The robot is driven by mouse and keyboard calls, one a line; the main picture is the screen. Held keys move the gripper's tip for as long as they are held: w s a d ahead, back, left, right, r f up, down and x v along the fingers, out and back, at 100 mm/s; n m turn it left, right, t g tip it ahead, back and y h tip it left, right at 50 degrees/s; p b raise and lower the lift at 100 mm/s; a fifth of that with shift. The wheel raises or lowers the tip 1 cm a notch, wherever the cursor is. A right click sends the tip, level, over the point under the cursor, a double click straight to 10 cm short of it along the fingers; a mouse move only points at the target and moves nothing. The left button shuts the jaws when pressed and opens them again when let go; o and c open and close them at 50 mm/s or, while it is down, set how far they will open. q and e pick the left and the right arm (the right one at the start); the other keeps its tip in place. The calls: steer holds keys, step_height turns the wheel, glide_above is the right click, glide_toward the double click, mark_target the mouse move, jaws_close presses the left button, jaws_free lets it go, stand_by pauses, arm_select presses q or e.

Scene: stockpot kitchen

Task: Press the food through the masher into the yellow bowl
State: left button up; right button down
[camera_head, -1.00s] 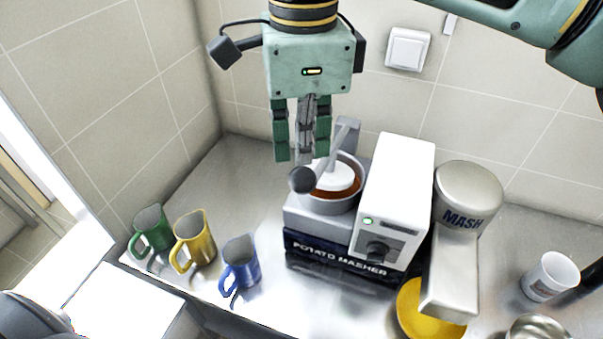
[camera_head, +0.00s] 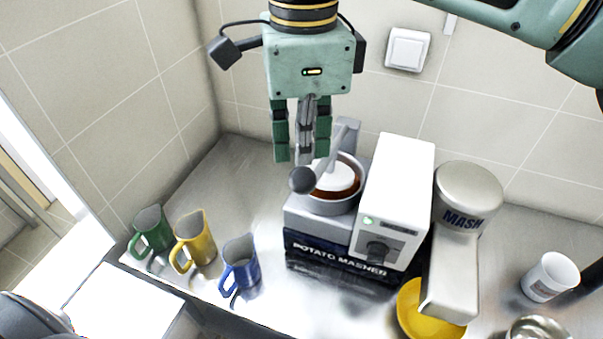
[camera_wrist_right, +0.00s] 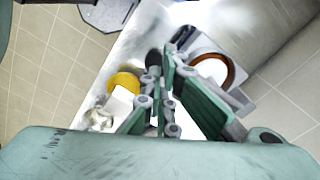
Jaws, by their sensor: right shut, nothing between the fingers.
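The potato masher (camera_head: 335,255) stands on the counter, with a white control block (camera_head: 395,190) and a grey spout marked MASH (camera_head: 455,260). Its open grey hopper (camera_head: 330,207) holds brownish-orange food (camera_head: 345,192) under a white disc (camera_head: 337,178). A grey lever with a dark round knob (camera_head: 302,180) crosses the hopper's left side. The yellow bowl (camera_head: 412,312) sits under the spout, partly hidden by it; it also shows in the wrist view (camera_wrist_right: 124,80). My right gripper (camera_head: 302,158) points down, shut and empty, above the hopper's left side near the knob.
A green mug (camera_head: 152,230), a yellow mug (camera_head: 195,240) and a blue mug (camera_head: 240,265) stand left of the masher. A white cup (camera_head: 550,277) and a metal bowl (camera_head: 537,330) are at the right. Tiled walls close off the back. The counter behind the mugs is clear.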

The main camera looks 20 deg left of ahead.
mark_target(303, 171)
steer(key=shift+f, duration=0.15)
steer(key=shift+f+b, duration=0.95)
steer(key=shift+f, duration=0.15)
steer(key=shift+f+b, duration=1.35)
steer(key=shift+f, duration=0.4)
steer(key=shift+f+b, duration=1.9)
steer(key=shift+f, duration=0.55)
stand_by(2.6)
